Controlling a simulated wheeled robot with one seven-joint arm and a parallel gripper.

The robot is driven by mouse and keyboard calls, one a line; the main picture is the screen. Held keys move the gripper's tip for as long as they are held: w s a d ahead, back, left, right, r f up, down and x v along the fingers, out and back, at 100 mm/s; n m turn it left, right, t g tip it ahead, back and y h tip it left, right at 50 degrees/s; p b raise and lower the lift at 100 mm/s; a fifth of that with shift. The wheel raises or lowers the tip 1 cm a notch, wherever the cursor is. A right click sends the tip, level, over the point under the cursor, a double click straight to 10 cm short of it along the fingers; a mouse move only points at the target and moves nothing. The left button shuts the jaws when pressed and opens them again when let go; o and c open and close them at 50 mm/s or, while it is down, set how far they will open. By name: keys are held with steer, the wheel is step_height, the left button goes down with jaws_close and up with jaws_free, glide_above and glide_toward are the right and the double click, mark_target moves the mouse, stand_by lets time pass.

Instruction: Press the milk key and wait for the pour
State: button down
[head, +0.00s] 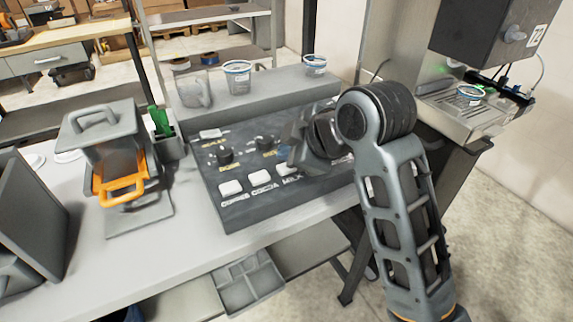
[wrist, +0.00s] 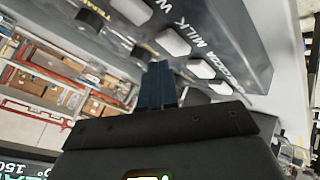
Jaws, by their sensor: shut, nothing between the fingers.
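The sloped dark key panel (head: 235,195) on the table has a row of white keys along its front edge. A cup (head: 470,96) stands on the drip tray (head: 465,118) under the dark dispenser (head: 490,32).
Two more cups (head: 237,78) (head: 315,66) and a grey mug (head: 195,92) stand on the ledge behind the panel. Dark knobs (head: 225,155) rise from the panel. A grey stand with an orange handle (head: 120,190) is at left. The table's front strip (head: 170,255) is clear.

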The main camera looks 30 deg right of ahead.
mark_target(289, 170)
steer(key=shift+f, duration=0.15)
steer(key=shift+f, duration=0.25)
steer(key=shift+f, duration=0.5)
stand_by(0.6)
steer(key=shift+r, duration=0.15)
steer(key=shift+r+p, duration=0.75)
steer(key=shift+p, duration=0.1)
steer(key=shift+r, duration=0.1)
step_height(289, 170, up, 5)
steer(key=p, duration=0.5)
stand_by(0.5)
